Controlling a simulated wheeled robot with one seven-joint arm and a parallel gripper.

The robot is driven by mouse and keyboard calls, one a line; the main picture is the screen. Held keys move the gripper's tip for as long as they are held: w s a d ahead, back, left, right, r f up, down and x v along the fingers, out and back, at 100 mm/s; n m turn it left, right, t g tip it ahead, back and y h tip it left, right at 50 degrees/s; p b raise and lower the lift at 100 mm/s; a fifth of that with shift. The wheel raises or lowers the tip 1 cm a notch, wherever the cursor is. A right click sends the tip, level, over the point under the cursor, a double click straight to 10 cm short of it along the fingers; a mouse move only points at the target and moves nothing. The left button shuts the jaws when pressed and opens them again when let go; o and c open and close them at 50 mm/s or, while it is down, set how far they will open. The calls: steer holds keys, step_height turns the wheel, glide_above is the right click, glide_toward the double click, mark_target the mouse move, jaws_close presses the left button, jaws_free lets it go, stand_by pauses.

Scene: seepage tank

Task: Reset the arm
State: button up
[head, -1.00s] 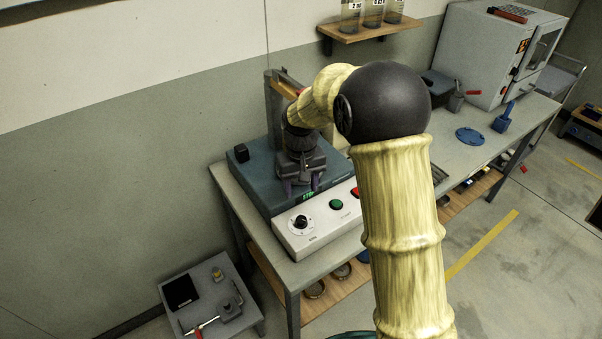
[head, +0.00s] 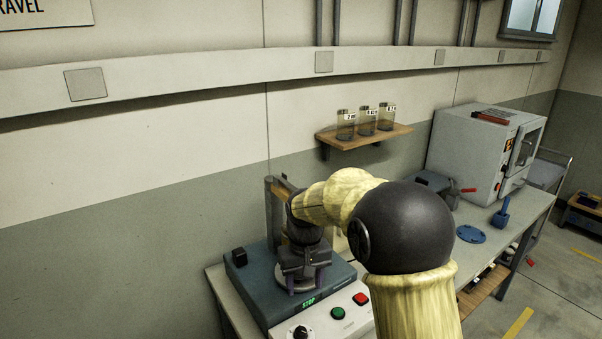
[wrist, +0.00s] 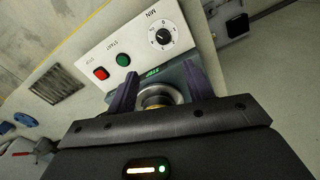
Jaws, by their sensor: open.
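My arm reaches over a dark teal bench machine (head: 250,283), and my gripper (head: 304,284) points down above its top. The two purple fingers are apart. In the wrist view the gripper (wrist: 159,84) has a round metal part (wrist: 157,95) showing between or beyond its fingers; I cannot tell whether they touch it. The machine's white front panel (head: 327,315) carries a green button (head: 338,313), a red button (head: 360,299) and a black dial (head: 300,332). Its small green display (head: 308,302) reads STOP. My arm hides part of the machine's right side.
A wooden shelf (head: 350,140) with three labelled glass jars is on the wall behind. A grey oven (head: 470,150) stands at the bench's far right. A blue disc (head: 470,234) and a blue tool (head: 501,215) lie on the bench (head: 500,248). Open floor lies at right.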

steer(key=s+d+f+m+t, duration=0.2)
steer(key=s+d+f+m, duration=0.1)
steer(key=s+d, duration=1.1)
steer(key=s, duration=0.4)
steer(key=shift+s+d+f, duration=0.15)
steer(key=shift+s+d, duration=0.1)
steer(key=shift+d, duration=0.05)
steer(key=shift+c, duration=0.2)
stand_by(0.4)
